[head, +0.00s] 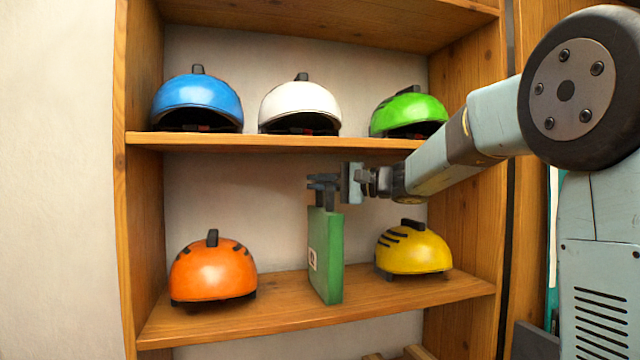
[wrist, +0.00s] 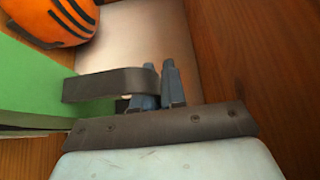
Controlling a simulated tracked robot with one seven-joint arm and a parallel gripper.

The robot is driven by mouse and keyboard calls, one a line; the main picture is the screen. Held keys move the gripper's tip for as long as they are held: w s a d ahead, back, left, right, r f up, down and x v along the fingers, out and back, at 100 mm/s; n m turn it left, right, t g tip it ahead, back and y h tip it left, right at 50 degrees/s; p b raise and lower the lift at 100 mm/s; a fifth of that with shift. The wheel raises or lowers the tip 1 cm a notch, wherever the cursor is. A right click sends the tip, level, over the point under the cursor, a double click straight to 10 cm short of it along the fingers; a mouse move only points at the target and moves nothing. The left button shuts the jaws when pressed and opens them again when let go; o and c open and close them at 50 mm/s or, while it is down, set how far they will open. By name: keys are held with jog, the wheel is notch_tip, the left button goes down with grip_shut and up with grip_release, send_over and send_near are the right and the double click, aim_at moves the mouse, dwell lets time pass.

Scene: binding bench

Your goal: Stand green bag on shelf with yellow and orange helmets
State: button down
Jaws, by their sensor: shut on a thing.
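The green bag (head: 328,255) stands upright on the lower shelf (head: 220,322), between the orange helmet (head: 212,270) on the left and the yellow helmet (head: 413,250) on the right. Its flat face carries a small white label. My gripper (head: 324,190) is shut on the top of the green bag. In the wrist view the green bag (wrist: 35,90) is at the left, beside a dark gripper finger, with the orange helmet (wrist: 55,20) beyond it. The bag's base appears to touch the shelf, but its exact contact is hard to tell.
The upper shelf (head: 280,143) holds a blue helmet (head: 197,103), a white helmet (head: 300,105) and a green helmet (head: 408,113). Its edge runs just above my gripper. Bare shelf shows on both sides of the bag. The right wooden side wall (head: 470,170) is close to my arm.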

jog(key=c, duration=1.2)
grip_release()
jog(key=shift+f, duration=0.1)
jog(key=v, duration=1.2)
jog(key=s+f+n+g+h, duration=0.1)
jog(key=s+f+g+h, duration=0.1)
jog(key=s+f+h, duration=0.9)
jog(key=s+d+f+n+h, duration=0.1)
jog(key=s+d+f+h, duration=0.1)
jog(key=s, duration=0.4)
jog(key=s+d+f+t+h, duration=0.1)
jog(key=s+d+f+h, duration=0.1)
jog(key=s+d+f, duration=0.3)
jog(key=s+d+f+n+t+h, duration=0.1)
jog(key=s+d+f+h, duration=0.1)
jog(key=s+f, duration=0.3)
jog(key=shift+s+d+n, duration=0.3)
jog(key=shift+s+d, duration=0.5)
jog(key=shift+s, duration=0.3)
